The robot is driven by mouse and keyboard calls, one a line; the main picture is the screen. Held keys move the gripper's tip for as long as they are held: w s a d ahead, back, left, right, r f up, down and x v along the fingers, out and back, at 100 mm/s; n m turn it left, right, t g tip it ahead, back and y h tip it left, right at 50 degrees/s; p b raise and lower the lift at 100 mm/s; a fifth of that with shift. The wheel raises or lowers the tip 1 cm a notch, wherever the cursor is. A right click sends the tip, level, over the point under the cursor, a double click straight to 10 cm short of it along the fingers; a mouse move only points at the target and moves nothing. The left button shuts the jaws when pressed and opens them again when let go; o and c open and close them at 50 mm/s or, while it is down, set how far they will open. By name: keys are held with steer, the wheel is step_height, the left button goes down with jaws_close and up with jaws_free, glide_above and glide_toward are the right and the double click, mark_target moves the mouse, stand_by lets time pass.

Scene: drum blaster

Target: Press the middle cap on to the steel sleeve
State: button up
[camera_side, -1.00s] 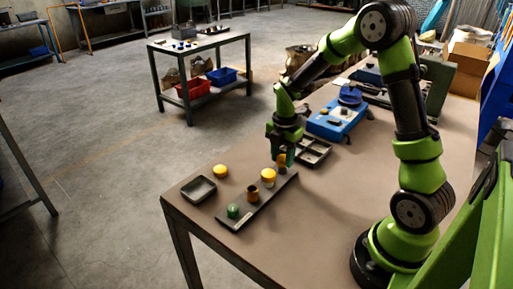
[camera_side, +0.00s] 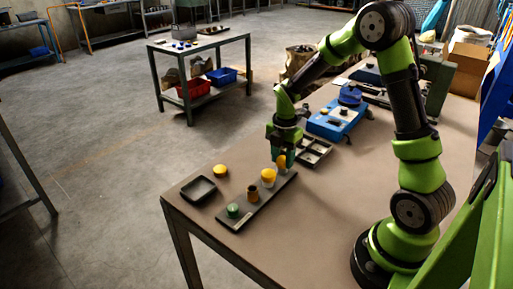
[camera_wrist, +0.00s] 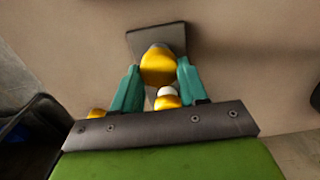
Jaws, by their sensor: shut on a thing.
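My gripper (camera_side: 281,161) is shut on a yellow cap (camera_wrist: 158,66), with one teal finger on each side of it in the wrist view. The held cap is over the far end of the dark board (camera_side: 248,213). A grey part shows at the cap's far edge in the wrist view; I cannot tell whether cap and sleeve are seated together. Beside it, a pale sleeve with a yellow top (camera_side: 268,174) stands on the board, also in the wrist view (camera_wrist: 167,101). A brown sleeve (camera_side: 253,193) and a green piece (camera_side: 233,211) stand nearer the front end.
A loose yellow cap (camera_side: 220,171) lies on the table left of the board, near an empty dark tray (camera_side: 198,190). A compartment tray (camera_side: 316,151) and a blue device (camera_side: 337,120) stand behind my gripper. The table right of the board is clear.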

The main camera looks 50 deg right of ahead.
stand_by(0.3)
steer(key=o, duration=1.1)
steer(key=shift+c, duration=0.3)
steer(key=shift+c, duration=1.3)
steer(key=shift+r, duration=2.5)
